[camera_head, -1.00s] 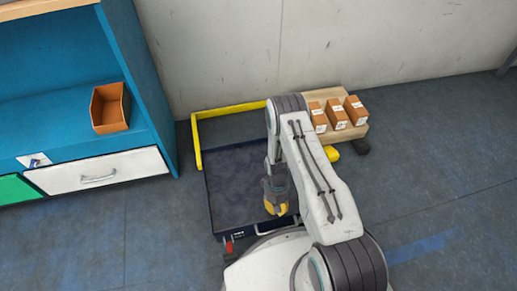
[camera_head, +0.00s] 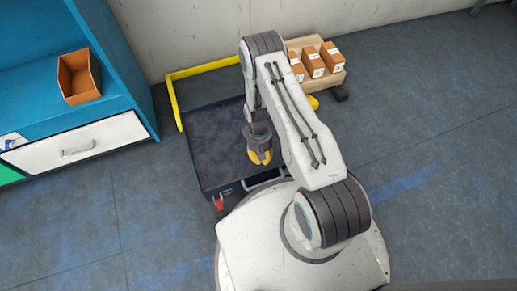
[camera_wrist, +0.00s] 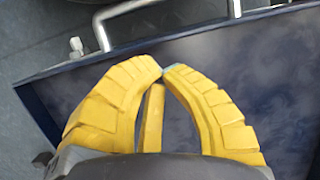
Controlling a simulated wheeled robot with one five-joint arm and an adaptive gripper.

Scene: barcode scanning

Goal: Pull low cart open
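The low cart (camera_head: 213,140) is a dark blue flat platform with a yellow push bar (camera_head: 175,98) around its far left corner. A grey metal handle (camera_head: 265,181) is on its near edge, partly hidden by my base and arm. The handle also shows at the top of the wrist view (camera_wrist: 108,22). My gripper (camera_head: 261,158) hangs over the cart's platform, inward from the handle. In the wrist view, its yellow fingertips (camera_wrist: 163,73) meet with nothing between them. It is apart from the handle.
A wooden pallet (camera_head: 331,83) with three orange-brown boxes (camera_head: 314,62) stands behind my arm at the right. A blue shelf (camera_head: 35,100) with an orange bin (camera_head: 78,76) and white drawer (camera_head: 80,146) is at the left. The floor (camera_head: 435,190) at right is clear.

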